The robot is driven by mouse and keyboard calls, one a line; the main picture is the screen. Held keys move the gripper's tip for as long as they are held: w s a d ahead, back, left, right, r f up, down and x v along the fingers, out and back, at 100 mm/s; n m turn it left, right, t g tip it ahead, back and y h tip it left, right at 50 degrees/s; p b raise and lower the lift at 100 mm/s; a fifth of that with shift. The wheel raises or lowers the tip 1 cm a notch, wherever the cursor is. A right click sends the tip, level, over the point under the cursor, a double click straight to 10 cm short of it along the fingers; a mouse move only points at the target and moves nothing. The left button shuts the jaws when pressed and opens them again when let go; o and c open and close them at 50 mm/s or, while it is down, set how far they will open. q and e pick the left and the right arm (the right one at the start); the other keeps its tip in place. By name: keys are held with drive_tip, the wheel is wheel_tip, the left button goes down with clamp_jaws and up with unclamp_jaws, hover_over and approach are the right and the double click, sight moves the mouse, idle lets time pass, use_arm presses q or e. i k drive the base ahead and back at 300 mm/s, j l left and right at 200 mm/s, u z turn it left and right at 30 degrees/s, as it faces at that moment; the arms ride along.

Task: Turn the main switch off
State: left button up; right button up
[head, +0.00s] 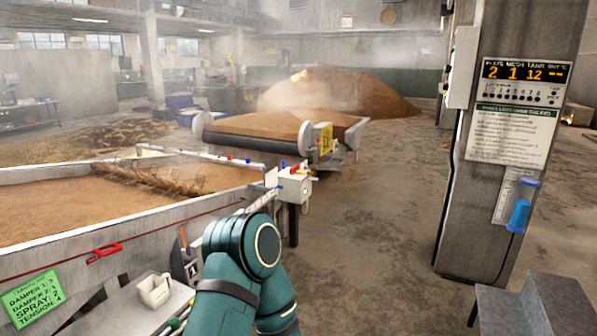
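I cannot pick out a part clearly marked as the main switch. A small pale control box (294,188) with a dark spot on its face sits at the near right corner of the grain trough (120,222); small red and blue parts show by it. A plain grey cabinet (461,68) is fixed to the left side of the pillar (478,215); its front is turned away. A teal arm of mine rises from the bottom, left of centre, in front of the trough's end. No gripper fingers can be made out.
A red handle (105,251) hangs on a red cord along the trough. The pillar carries a display panel (525,82), a notice (511,137) and a blue bottle (521,210). A grey bench (548,305) stands at lower right. Bare floor (375,220) lies between trough and pillar.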

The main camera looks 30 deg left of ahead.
sight(295, 169)
drive_tip(key=i+j+u, duration=0.35)
drive_tip(key=i, duration=0.55)
drive_tip(key=i+u, duration=0.3)
drive_tip(key=i, duration=2.05)
drive_tip(key=i+l, duration=0.1)
drive_tip(key=i, duration=1.4)
drive_tip(key=i+u, duration=0.2)
drive_tip(key=i, duration=0.4)
